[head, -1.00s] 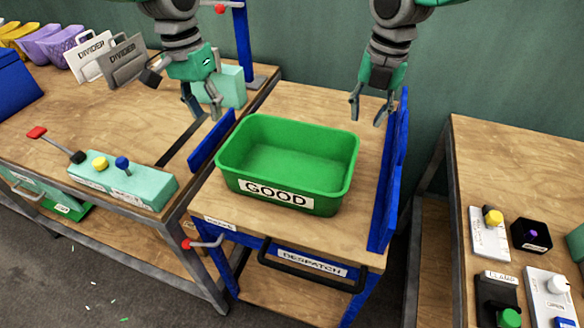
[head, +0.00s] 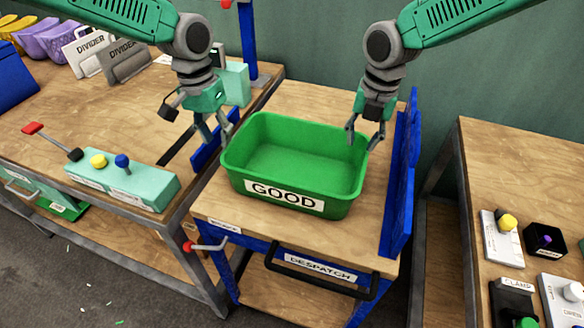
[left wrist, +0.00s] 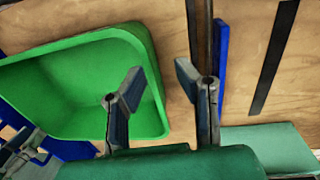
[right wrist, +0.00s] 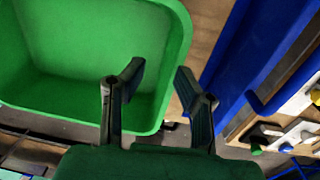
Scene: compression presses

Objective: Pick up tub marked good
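The green tub marked GOOD (head: 285,195) stands upright on the wooden top of the despatch cart, and it looks empty. My left gripper (head: 219,136) is open by the tub's left rim. In the left wrist view its fingers (left wrist: 160,76) are apart, with the tub's rim (left wrist: 155,75) showing between them. My right gripper (head: 362,141) is open at the tub's right rim. In the right wrist view its fingers (right wrist: 159,72) are apart, with the rim (right wrist: 182,45) between them. I cannot tell whether either gripper touches the tub.
The despatch cart (head: 300,100) has blue side rails, the right one (head: 402,180) close beside my right gripper. A bench with a teal control box (head: 125,183) is on the left. A table with several labelled parts (head: 520,160) is on the right.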

